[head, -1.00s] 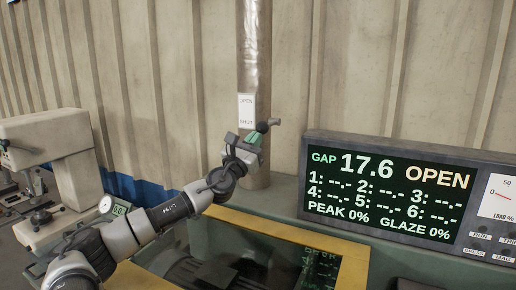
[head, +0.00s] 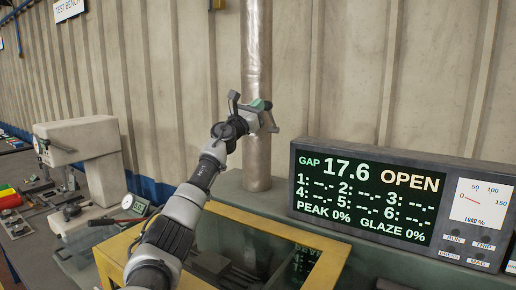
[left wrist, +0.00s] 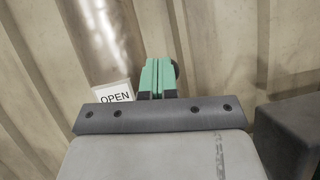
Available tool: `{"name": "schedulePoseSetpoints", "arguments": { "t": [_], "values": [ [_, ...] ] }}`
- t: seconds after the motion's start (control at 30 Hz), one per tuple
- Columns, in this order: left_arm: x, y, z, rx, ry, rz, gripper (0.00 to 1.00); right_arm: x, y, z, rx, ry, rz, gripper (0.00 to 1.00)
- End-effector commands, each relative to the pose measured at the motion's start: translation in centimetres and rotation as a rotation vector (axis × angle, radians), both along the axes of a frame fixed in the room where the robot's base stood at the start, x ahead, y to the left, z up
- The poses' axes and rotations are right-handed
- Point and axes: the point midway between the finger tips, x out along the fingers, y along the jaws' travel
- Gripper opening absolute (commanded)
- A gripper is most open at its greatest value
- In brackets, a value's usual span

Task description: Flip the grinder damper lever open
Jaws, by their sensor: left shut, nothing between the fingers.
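The metal duct pipe (head: 257,60) stands upright against the wall in the head view, and also shows in the left wrist view (left wrist: 95,40). My left gripper (head: 260,103) is in front of the pipe. Its green fingers (left wrist: 158,76) are shut together and empty. A dark rounded piece (left wrist: 177,70), perhaps the damper lever's knob, shows just behind and right of the fingertips; I cannot tell if they touch. The rest of the lever is hidden. A white label reading OPEN (left wrist: 115,96) shows left of the fingers. My right gripper is not in view.
A grey display panel (head: 365,203) reading "GAP 17.6 OPEN" stands right of the pipe. A yellow-framed grinder box (head: 330,262) lies below my arm. A bench press (head: 75,140) and tools are at the left. The corrugated wall is close behind the pipe.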

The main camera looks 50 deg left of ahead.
Motion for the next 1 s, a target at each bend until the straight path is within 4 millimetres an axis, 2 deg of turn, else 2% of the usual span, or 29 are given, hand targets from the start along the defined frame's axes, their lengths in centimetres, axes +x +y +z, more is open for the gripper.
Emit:
{"name": "schedulePoseSetpoints", "arguments": {
  "t": [0.03,0.1,0.3,0.6,0.8,1.0],
  "values": [
    [0.5,0.1,1.2,-0.006,-0.004,-0.003,0.0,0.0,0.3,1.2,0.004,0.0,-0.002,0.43],
    [1.0,0.2,1.8,-0.006,-0.003,-0.003,0.0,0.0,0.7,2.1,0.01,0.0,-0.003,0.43],
    [2.4,0.7,2.9,-0.005,-0.001,-0.003,0.0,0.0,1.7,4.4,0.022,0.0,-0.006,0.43],
    [4.0,1.3,4.1,-0.044,0.15,0.004,0.0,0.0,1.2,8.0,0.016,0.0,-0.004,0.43],
    [4.9,1.6,4.2,-0.068,0.218,0.002,0.0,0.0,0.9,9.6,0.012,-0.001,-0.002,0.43],
    [5.3,1.7,4.1,-0.077,0.248,0.001,0.0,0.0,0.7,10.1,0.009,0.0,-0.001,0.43]
  ]
}}
